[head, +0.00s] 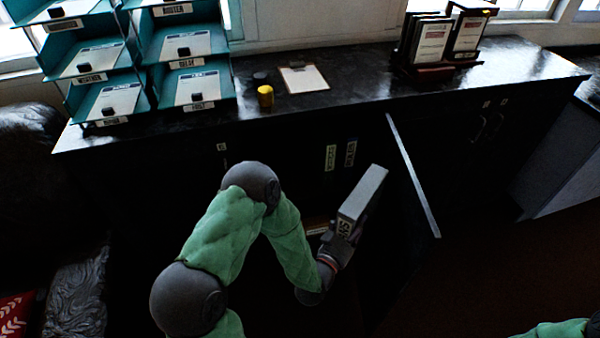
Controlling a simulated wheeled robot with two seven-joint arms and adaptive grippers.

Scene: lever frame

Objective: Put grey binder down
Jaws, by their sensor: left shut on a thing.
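The grey binder (361,196) is held up at a tilt in front of the dark cabinet, with large letters on the spine end toward me. My left gripper (340,240) is shut on the lower end of the binder. The binder is apart from the counter top (345,92), below its front edge in the picture. My right gripper is out of view; only a bit of my right arm shows at the bottom right corner.
A cabinet door (412,175) stands open just right of the binder. Bare counter lies between.

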